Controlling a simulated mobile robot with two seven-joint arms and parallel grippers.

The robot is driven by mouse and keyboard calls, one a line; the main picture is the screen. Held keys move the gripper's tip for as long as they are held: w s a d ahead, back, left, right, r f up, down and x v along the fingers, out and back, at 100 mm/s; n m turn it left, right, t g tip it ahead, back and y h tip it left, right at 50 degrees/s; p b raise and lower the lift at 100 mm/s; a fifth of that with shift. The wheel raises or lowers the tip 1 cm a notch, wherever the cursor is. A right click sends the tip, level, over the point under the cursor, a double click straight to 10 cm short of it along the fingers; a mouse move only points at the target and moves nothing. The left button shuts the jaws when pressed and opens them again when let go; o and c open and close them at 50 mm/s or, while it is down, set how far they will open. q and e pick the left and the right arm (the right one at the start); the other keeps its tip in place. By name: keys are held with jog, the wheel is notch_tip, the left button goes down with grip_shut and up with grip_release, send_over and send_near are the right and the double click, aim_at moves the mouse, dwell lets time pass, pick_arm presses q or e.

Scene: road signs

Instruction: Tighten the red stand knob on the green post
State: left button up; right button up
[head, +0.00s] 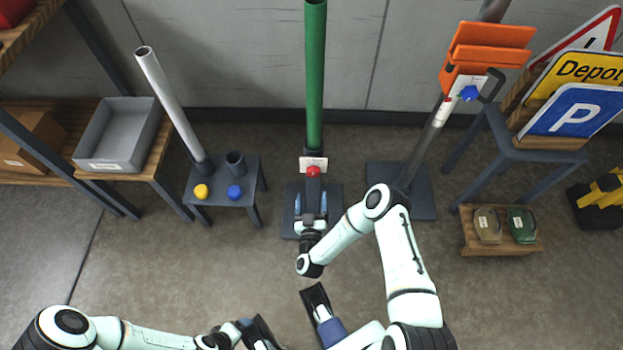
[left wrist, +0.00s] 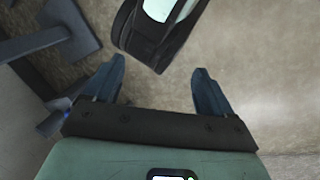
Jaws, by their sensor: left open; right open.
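The green post (head: 315,75) stands upright in a dark stand at the middle of the head view. The red stand knob (head: 313,171) shows on the stand's collar, just below a small white label. My right gripper (head: 311,198) is open, just in front of and below the knob, with its blue fingers apart. I cannot tell whether the fingers touch the stand. My left gripper, low in the head view (head: 248,334), is far from the post. In the left wrist view (left wrist: 155,84) it is open and empty above the floor.
A tilted post with orange panels (head: 485,50) stands right. Signs (head: 575,112) lean on a far-right table. Open floor lies in front.

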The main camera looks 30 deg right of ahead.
aim_at(313, 175)
jog(key=b+x, duration=0.3)
jog(key=x, duration=0.1)
jog(key=shift+w+d+f, duration=0.1)
jog(key=shift+w+d, duration=0.05)
jog(key=shift+w, duration=0.05)
jog(key=b+x, duration=0.1)
jog(key=x, duration=0.2)
jog(key=shift+w+d, duration=0.15)
jog(key=shift+w, duration=0.2)
pick_arm(q)
jog(key=w+a+f+t+y, duration=0.1)
jog(key=w+a+f, duration=0.2)
jog(key=f, duration=0.3)
jog(key=shift+w+a+f+n, duration=0.3)
jog(key=shift+w+n, duration=0.1)
jog(key=shift+w, duration=0.25)
pick_arm(e)
jog(key=shift+w+d, duration=0.3)
jog(key=shift+w, duration=0.15)
jog(key=c, duration=1)
